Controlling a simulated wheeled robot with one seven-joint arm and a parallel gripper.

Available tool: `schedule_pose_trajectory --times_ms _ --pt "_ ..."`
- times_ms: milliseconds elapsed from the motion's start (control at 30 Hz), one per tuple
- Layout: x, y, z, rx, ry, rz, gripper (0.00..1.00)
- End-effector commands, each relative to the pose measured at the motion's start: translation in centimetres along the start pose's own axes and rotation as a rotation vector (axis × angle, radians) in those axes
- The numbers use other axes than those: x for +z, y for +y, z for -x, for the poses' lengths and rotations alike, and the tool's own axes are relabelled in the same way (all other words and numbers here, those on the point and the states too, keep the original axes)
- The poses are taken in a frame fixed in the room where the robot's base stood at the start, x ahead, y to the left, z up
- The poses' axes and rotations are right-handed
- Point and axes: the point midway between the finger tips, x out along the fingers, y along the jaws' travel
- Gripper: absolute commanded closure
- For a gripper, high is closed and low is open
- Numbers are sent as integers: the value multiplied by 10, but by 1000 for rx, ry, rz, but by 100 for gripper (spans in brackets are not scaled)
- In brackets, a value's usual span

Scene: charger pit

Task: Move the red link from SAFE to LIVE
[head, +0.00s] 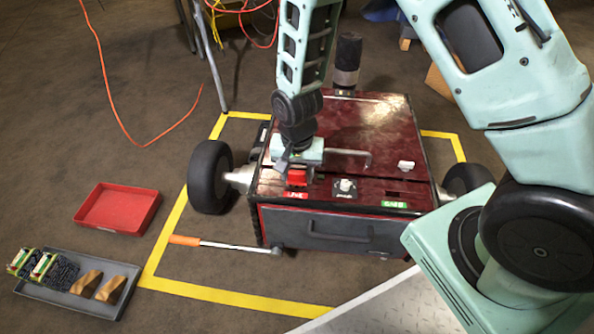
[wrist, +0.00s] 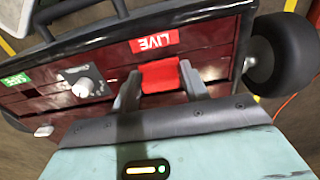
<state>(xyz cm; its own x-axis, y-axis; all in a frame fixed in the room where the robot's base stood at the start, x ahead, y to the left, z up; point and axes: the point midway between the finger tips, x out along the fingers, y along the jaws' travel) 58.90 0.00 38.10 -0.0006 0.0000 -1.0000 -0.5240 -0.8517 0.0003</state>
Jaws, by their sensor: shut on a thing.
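The red link (head: 297,177) is at the socket by the red LIVE label (head: 297,194) on the dark red charger box (head: 330,215). My gripper (wrist: 160,85) is shut on the red link (wrist: 160,77), one finger on each side, right beside the LIVE label (wrist: 155,41) in the wrist view. I cannot tell how deep the link sits in its socket. The green SAFE label (head: 394,204) is at the right of the panel, with a dark, empty-looking slot (head: 394,194) above it.
A rotary knob (head: 344,187) sits between the two labels. A bent handle (head: 350,154) and a small white piece (head: 406,165) are on top. Wheels stand at both sides. A red tray (head: 118,207), a grey tray (head: 120,297) and an orange-handled bar (head: 222,244) lie on the floor.

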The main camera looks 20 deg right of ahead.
Motion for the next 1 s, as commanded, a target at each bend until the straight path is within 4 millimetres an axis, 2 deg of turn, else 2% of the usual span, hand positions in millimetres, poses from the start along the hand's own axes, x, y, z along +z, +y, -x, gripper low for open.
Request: schedule_pose_trajectory --times_ms 700,733,800,833,1000 --pt "0 0 -14 -1 1 1 78" --pt "0 0 -14 -1 1 1 53" --pt "0 0 -14 -1 1 1 33" --pt "0 0 -14 -1 1 1 30" --pt "0 0 -14 -1 1 1 30"
